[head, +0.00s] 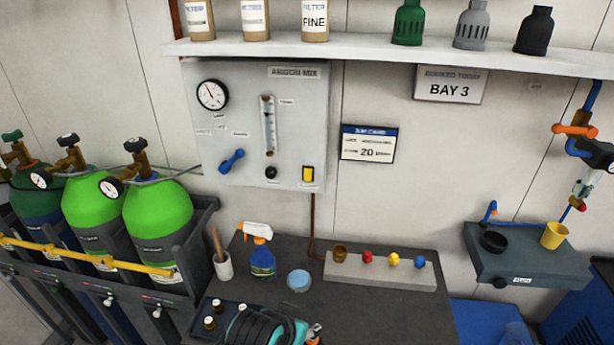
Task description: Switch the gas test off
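A pale grey gas panel (310,120) headed "ARGON MIX" hangs on the wall above the bench. The small labels beside these are too blurred to read, so I cannot tell for certain which one is the gas test, or the switch's position. Neither of my grippers is in view.
Green gas cylinders (158,215) stand left behind a yellow bar (85,257). On the dark bench (370,312) are a spray bottle (261,256), a coiled black cable (255,328) and a nozzle rack (380,272). A shelf (390,57) overhangs the panel.

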